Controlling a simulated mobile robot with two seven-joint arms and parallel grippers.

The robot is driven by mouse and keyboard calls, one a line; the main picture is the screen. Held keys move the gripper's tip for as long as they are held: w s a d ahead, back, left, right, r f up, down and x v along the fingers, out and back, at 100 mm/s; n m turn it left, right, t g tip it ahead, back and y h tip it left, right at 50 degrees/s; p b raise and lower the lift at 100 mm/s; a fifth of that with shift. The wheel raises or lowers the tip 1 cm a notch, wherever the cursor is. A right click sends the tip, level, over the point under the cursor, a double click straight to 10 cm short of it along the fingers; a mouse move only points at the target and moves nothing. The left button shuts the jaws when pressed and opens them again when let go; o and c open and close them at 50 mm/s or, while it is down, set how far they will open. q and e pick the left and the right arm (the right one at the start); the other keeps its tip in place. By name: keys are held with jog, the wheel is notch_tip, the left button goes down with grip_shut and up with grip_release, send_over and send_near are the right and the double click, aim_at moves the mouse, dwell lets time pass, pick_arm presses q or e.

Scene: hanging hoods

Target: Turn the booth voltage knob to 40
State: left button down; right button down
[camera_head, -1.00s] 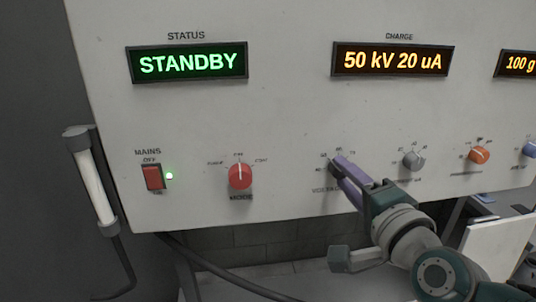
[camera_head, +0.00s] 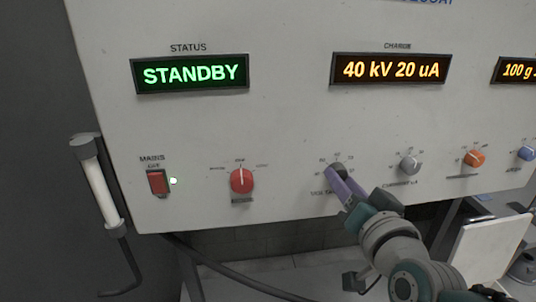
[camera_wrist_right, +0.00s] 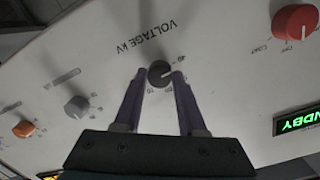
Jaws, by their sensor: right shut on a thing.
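The voltage knob (camera_head: 337,170) is a dark grey round knob on the white panel, below the charge display (camera_head: 391,69), which reads "40 kV 20 uA". In the right wrist view the knob (camera_wrist_right: 160,73) sits between the purple fingertips, and its pale pointer line is toward the "40" mark. My right gripper (camera_head: 343,185) is shut on the knob, with one finger on each side of it. In the right wrist view the gripper (camera_wrist_right: 160,80) shows both fingers. The head view hides part of the knob and its scale behind the fingers. My left gripper is not in view.
A red knob (camera_head: 241,180) is to the left, and the red mains switch (camera_head: 157,182) is further left beside a lit green lamp. A grey knob (camera_head: 409,166) and an orange knob (camera_head: 474,158) are to the right. The status display (camera_head: 189,74) reads "STANDBY".

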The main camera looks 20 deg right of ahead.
jog(key=shift+n, duration=0.6)
jog(key=shift+c, duration=2.4)
grip_release()
jog(key=f+v, duration=0.1)
jog(key=v, duration=0.9)
jog(key=shift+r, duration=0.5)
